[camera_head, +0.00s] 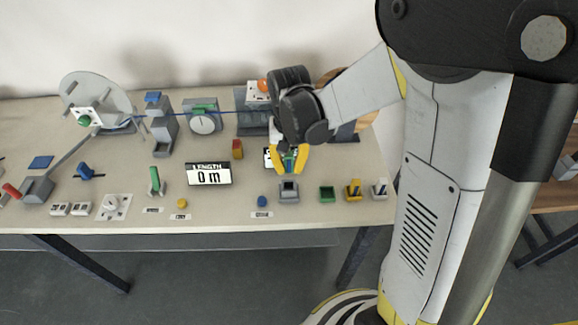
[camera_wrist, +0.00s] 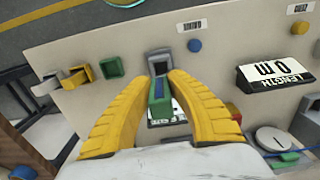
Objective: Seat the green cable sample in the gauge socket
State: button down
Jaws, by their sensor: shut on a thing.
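My gripper (camera_head: 290,163) has yellow fingers and is shut on the green cable sample (camera_head: 289,155) above the table. In the wrist view the green cable sample (camera_wrist: 159,103), with a blue strip along it, sits between the fingers of my gripper (camera_wrist: 165,78). A grey block with a dark opening, apparently the gauge socket (camera_head: 289,191), stands at the table's front. It also shows in the wrist view (camera_wrist: 158,58), just beyond the sample's end. The sample looks apart from it. The height gap between them cannot be judged.
A green open holder (camera_head: 327,194), a yellow holder (camera_head: 354,190) and a white holder (camera_head: 380,189) stand right of the socket. A blue knob (camera_head: 262,201) is to its left. A display reading 0 m (camera_head: 209,174) and a gauge dial (camera_head: 203,122) stand farther left.

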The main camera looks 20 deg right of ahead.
aim_at(289, 157)
jog(key=shift+f+b, duration=2.4)
jog(key=shift+f, duration=0.55)
jog(key=shift+f+b, duration=1.05)
jog(key=shift+b, duration=0.05)
jog(key=c, duration=1.3)
grip_release()
jog(key=shift+r, duration=0.1)
notch_tip(289, 157, up, 12)
